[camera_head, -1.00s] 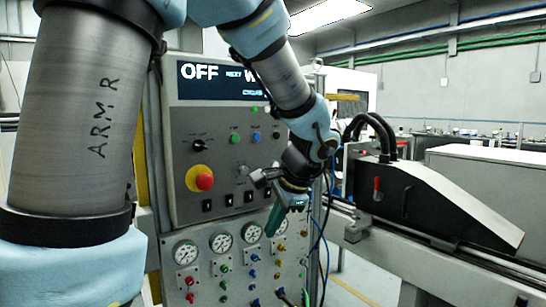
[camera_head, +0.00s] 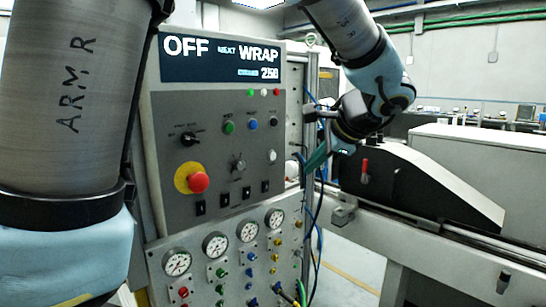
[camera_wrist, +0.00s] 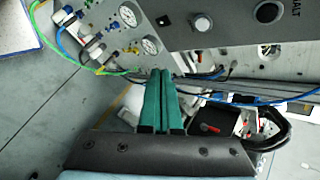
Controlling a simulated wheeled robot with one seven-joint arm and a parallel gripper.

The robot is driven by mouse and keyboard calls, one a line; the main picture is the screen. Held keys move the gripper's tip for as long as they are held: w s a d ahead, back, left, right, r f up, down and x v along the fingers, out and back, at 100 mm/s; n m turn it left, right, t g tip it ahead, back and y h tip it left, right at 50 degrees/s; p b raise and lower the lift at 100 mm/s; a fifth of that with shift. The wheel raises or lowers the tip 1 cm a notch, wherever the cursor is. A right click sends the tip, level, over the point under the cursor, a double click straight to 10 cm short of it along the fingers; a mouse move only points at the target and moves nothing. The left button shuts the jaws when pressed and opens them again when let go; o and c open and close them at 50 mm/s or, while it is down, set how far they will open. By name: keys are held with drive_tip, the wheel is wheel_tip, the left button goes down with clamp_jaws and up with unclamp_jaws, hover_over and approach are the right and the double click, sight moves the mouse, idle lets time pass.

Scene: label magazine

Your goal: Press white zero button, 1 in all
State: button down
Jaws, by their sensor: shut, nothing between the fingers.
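The white button (camera_head: 272,156) is a small round knob at the right side of the grey control panel (camera_head: 222,190). It also shows in the wrist view as a white cap in a dark ring (camera_wrist: 202,24), at the top. I cannot read a label on it. My gripper (camera_head: 314,162) is just right of the panel's edge in the head view, apart from the button. Its green fingers (camera_wrist: 160,78) are closed together and empty, and in the wrist view their tips lie below and left of the button.
The panel has a red emergency knob (camera_head: 198,182), a green button (camera_head: 229,127), a blue button (camera_head: 252,124) and black switches. The display (camera_head: 222,59) reads OFF, NEXT WRAP, 250. Gauges (camera_head: 215,245) and cables (camera_head: 312,235) are below. A black machine cover (camera_head: 420,185) stands right.

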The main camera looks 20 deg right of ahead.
drive_tip(key=shift+w+a, duration=0.65)
drive_tip(key=shift+w, duration=0.6)
drive_tip(key=shift+w+a, duration=0.7)
drive_tip(key=shift+w, duration=0.6)
drive_tip(key=shift+w+a, duration=0.65)
drive_tip(key=shift+w, duration=0.6)
drive_tip(key=shift+w+a, duration=0.2)
drive_tip(key=shift+w, duration=0.2)
drive_tip(key=shift+w+a, duration=0.2)
drive_tip(key=shift+w, duration=0.15)
drive_tip(key=shift+s, duration=0.1)
drive_tip(key=shift+s+d, duration=0.35)
drive_tip(key=shift+s, duration=0.25)
drive_tip(key=shift+s, duration=0.1)
drive_tip(key=s+d, duration=0.1)
drive_tip(key=s, duration=0.1)
drive_tip(key=s+d, duration=0.1)
drive_tip(key=s, duration=0.1)
drive_tip(key=shift+s+d, duration=0.15)
drive_tip(key=shift+d, duration=0.05)
